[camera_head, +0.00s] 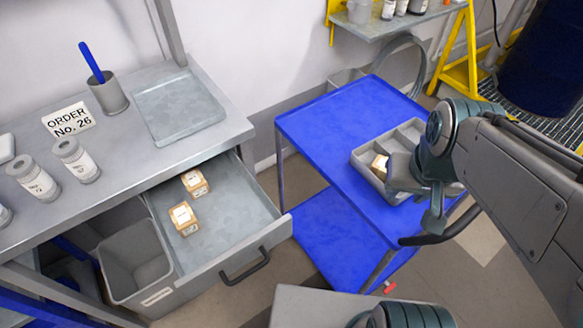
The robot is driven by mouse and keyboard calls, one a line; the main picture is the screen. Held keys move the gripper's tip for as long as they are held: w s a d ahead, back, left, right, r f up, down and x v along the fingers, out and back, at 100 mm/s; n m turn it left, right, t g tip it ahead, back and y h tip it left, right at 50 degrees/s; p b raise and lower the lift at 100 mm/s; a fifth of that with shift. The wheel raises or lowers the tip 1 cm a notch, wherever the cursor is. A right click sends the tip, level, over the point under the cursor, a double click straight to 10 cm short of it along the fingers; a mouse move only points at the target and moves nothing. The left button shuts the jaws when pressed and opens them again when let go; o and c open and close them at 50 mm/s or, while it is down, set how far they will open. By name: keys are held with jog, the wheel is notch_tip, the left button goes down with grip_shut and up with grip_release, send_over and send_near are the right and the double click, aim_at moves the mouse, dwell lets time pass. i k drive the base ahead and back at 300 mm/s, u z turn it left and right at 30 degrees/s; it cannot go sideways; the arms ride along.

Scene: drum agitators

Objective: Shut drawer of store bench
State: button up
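The store bench (152,160) is grey metal and stands at the left. Its drawer (245,215) is pulled well out below the bench top, with a dark bar handle (246,268) on its front. Two small labelled boxes (184,218) lie inside the drawer. My gripper (432,220) is at the right, over the near side of the blue cart, well apart from the drawer. Its fingers are partly hidden by the wrist and I cannot see whether they are open.
A blue cart (325,120) stands right of the drawer, carrying a grey divided tray (372,172) with a box in it. A grey bin (133,262) sits under the bench, left of the drawer. Jars, a cup and a flat tray (178,108) stand on the bench. Floor shows between drawer and cart.

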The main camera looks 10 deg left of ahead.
aim_at(239, 223)
jog(key=k, duration=0.45)
jog(key=u, duration=1.2)
jog(key=i, duration=0.2)
jog(key=z, duration=1.45)
jog(key=k, duration=1)
jog(key=u, duration=1.65)
